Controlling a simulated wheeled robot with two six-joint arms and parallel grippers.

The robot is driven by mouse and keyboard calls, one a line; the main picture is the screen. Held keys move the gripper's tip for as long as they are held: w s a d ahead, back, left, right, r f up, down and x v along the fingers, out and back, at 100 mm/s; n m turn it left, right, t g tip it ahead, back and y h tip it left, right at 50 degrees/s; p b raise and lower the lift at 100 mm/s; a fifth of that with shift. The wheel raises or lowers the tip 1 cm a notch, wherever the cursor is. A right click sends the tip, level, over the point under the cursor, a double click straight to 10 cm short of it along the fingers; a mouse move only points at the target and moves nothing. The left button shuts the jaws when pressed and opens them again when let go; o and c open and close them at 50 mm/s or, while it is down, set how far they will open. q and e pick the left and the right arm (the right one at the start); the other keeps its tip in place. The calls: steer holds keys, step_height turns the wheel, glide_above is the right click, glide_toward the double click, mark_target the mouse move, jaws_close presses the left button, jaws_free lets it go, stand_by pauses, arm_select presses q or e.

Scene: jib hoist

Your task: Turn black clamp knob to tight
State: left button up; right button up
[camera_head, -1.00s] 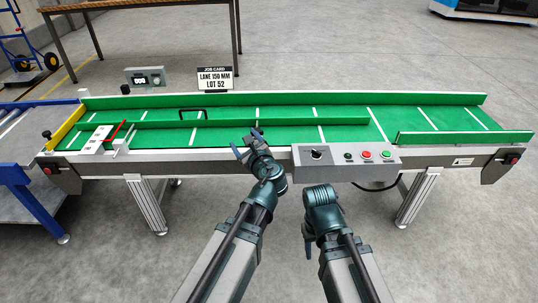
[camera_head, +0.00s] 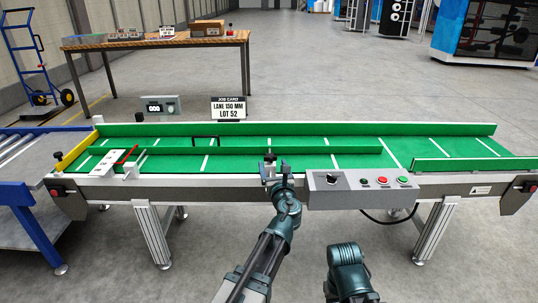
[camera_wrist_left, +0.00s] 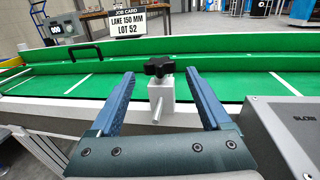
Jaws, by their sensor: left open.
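The black clamp knob (camera_wrist_left: 159,67) has a lobed head. It sits on a pale block (camera_wrist_left: 161,98) with a metal rod sticking out toward me, at the conveyor's near edge. In the head view the knob (camera_head: 269,157) is small, at the middle of the near side rail. My left gripper (camera_head: 268,173) is open just in front of it. In the left wrist view its two blue fingers stand either side of the block and knob, with gaps showing and nothing held. My right arm (camera_head: 347,262) is at the bottom; its fingers do not show.
A control box (camera_head: 360,190) with a dial and buttons stands close to the right of my left gripper. A green guide rail (camera_head: 250,150) runs along the belt behind the knob. A job card (camera_head: 228,108) reads "LANE 150 MM LOT 52".

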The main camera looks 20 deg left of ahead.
mark_target(269, 153)
arm_select(q)
steer(key=x, duration=0.8)
steer(key=shift+w, duration=0.1)
steer(key=shift+c, duration=0.2)
jaws_close()
